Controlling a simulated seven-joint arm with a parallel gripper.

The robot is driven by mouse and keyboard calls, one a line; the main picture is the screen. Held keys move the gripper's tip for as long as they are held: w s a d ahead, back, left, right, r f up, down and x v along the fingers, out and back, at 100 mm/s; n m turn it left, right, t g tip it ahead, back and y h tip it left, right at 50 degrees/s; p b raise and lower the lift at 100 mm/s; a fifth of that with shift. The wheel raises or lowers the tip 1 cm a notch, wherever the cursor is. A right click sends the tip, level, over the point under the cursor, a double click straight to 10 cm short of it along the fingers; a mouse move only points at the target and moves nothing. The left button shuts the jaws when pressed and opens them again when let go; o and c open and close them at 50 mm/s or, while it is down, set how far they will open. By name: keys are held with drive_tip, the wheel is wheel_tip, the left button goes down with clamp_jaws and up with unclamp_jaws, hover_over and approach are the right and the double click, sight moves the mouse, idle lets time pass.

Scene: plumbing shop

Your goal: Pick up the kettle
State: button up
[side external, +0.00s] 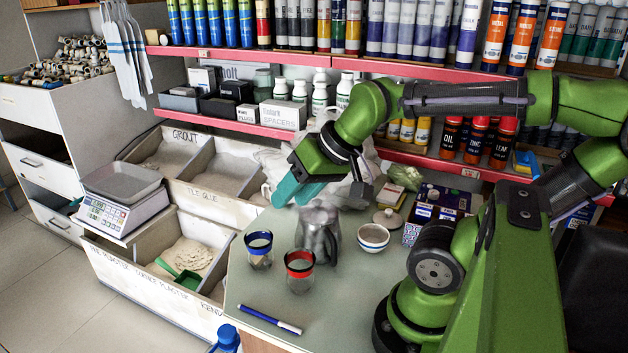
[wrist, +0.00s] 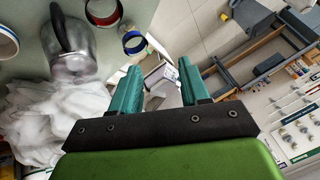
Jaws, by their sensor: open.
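The kettle (side external: 318,232) is a shiny metal vessel with a dark handle. It stands upright on the pale counter (side external: 262,300) in the side view, and shows at the upper left of the wrist view (wrist: 76,62). My gripper (side external: 285,198) is above the counter, above and to the left of the kettle in the side view. In the wrist view its two teal fingers (wrist: 155,85) are spread apart with nothing between them. The gripper does not touch the kettle.
A blue-rimmed glass (side external: 259,250) and a red-rimmed glass (side external: 299,271) stand left of the kettle. A striped bowl (side external: 373,238) and a lid (side external: 388,218) lie to its right. A blue marker (side external: 270,319) lies at the front. Crumpled white plastic (wrist: 45,118) and shelves are behind.

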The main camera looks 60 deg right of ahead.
drive_tip(key=d+m+g+h, duration=0.1)
drive_tip(key=d+m+g, duration=0.15)
drive_tip(key=d, duration=0.65)
drive_tip(key=m+g+y, duration=0.1)
drive_tip(key=m+g, duration=0.1)
drive_tip(key=g, duration=0.1)
approach(329, 231)
drive_tip(key=shift+n, duration=0.25)
drive_tip(key=f, duration=0.5)
drive_tip(key=a+f, duration=0.1)
drive_tip(key=f, duration=0.2)
drive_tip(key=shift+w+f, duration=0.1)
drive_tip(key=shift+w, duration=0.3)
clamp_jaws()
drive_tip(key=shift+d, duration=0.1)
